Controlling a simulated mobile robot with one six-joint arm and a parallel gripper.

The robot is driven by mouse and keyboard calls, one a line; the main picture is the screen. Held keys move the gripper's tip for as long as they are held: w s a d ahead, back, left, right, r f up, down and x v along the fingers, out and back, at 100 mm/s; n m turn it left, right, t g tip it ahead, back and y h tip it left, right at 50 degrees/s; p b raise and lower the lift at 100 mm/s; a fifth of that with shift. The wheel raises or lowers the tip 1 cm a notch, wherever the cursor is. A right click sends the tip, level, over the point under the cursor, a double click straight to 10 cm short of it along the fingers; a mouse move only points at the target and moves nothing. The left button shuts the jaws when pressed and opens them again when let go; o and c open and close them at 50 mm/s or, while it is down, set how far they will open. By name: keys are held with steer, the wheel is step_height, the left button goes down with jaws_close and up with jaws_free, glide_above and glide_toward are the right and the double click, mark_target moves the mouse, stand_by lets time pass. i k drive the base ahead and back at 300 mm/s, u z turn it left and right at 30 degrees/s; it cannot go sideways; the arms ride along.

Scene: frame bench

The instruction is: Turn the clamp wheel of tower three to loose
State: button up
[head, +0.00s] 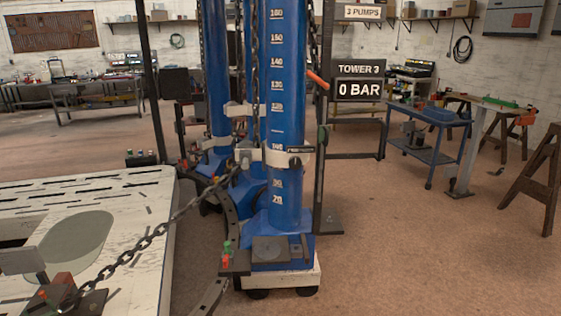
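The blue tower (283,100) in the middle carries a printed scale and stands upright on a blue foot over a white base. A sign (358,69) beside it reads "TOWER 3", with "0 BAR" on the panel (358,91) below. A pale collar (274,156) wraps the tower, with a small dark part (294,162) at its front. I cannot tell for certain which part is the clamp wheel or how it is set. A small red and green fitting (227,254) stands on a dark plate at the tower's foot. My gripper is not in view.
A chain (160,231) slopes from the tower to a clamp fitting on the pale slotted bench (148,220) at left. A red lever (317,79) juts right of the tower. A blue cart (430,125) and wooden trestles (540,170) stand right. Floor right of the tower is clear.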

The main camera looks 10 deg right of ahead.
mark_target(296, 162)
steer(key=u, duration=0.55)
steer(key=i, duration=0.85)
steer(key=u, duration=0.3)
